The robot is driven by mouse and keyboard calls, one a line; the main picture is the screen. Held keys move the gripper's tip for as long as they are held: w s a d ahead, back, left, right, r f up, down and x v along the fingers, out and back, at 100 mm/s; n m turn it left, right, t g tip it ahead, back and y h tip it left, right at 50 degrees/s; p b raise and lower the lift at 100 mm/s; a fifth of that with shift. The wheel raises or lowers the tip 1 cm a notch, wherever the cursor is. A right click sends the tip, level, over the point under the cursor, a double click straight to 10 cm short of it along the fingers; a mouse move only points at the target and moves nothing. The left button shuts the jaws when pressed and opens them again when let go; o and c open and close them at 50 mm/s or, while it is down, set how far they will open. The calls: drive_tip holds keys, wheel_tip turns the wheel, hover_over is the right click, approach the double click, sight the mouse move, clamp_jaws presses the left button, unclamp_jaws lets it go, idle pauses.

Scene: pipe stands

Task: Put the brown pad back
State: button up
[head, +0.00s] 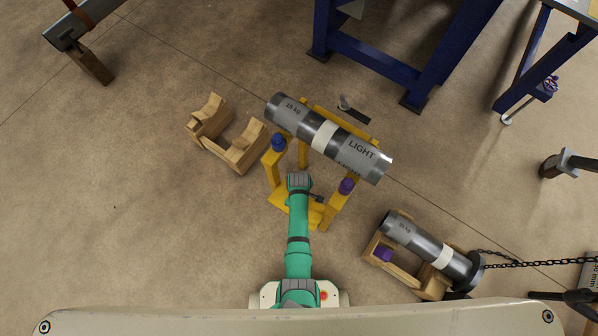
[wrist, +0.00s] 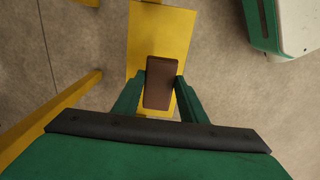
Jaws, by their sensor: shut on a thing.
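The brown pad (wrist: 158,84) is a small block between the two green fingers of my gripper (wrist: 162,78) in the wrist view. My gripper is shut on it. The pad is over a yellow plate (wrist: 150,30); I cannot tell whether it touches the plate. In the head view my green arm reaches to the yellow stand (head: 334,208), and the pad and my fingers are hidden there. The stand bears a grey pipe (head: 325,136) marked LIGHT. A blue pad (head: 278,141) and a purple pad (head: 347,186) show on the stand's posts.
An empty wooden cradle (head: 238,155) stands left of the stand. A second pipe (head: 422,240) lies on a wooden cradle at lower right, with a purple block (head: 383,254) and a chain (head: 515,262). A blue frame (head: 375,55) stands behind.

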drive_tip(key=shift+f, duration=3.2)
drive_tip(key=shift+f, duration=0.2)
drive_tip(key=o, duration=1)
drive_tip(key=shift+o, duration=0.6)
drive_tip(key=o, duration=0.4)
drive_tip(key=shift+o, duration=0.2)
drive_tip(key=shift+r, duration=3.45)
